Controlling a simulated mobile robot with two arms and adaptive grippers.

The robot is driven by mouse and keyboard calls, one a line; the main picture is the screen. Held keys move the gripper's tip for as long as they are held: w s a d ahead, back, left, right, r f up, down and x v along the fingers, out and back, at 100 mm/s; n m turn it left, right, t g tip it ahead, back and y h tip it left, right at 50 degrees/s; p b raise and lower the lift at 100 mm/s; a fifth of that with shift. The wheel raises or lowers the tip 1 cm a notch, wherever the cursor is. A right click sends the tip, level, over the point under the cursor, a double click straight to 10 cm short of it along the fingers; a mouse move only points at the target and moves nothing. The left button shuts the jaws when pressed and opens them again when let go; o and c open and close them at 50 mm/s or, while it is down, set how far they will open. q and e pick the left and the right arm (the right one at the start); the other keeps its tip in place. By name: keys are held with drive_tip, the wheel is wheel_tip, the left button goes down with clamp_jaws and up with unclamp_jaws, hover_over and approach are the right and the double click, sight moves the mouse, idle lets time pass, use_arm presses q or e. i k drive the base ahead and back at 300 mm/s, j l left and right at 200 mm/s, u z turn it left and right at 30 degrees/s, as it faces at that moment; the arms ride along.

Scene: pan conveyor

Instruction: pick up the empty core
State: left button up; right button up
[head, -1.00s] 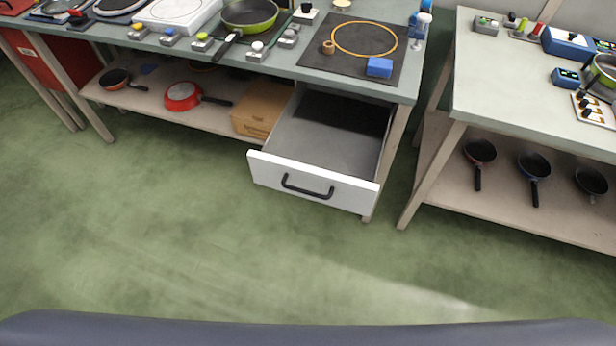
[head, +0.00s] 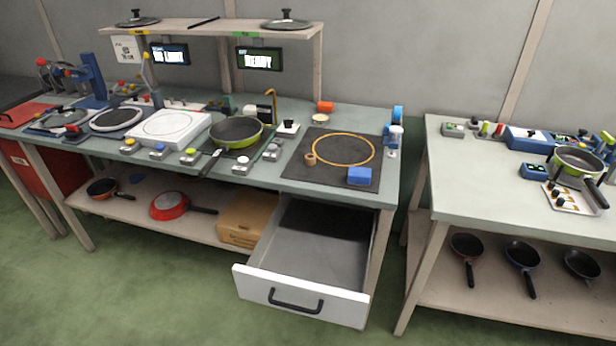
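A small brown ring-shaped piece (head: 310,159), which looks like the empty core, sits on the dark mat (head: 300,176) at the right end of the long workbench. It lies at the left edge of a thin orange ring (head: 343,137) on the same mat. A blue block (head: 360,176) sits on the mat's front right part. Neither of my grippers shows in the head view.
An open, empty-looking drawer (head: 302,295) juts out below the mat. A green pan (head: 236,131) stands left of the mat, with knobs along the front edge. A second table (head: 475,185) stands right, across a gap.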

sight(310, 159)
drive_tip(key=i+j, duration=0.2)
drive_tip(key=j, duration=0.15)
drive_tip(key=i+j, duration=0.25)
drive_tip(key=j, duration=0.15)
drive_tip(key=i+j, duration=0.2)
drive_tip(key=j, duration=0.15)
drive_tip(key=i+j+z, duration=0.1)
drive_tip(key=i+j, duration=0.15)
drive_tip(key=j, duration=0.15)
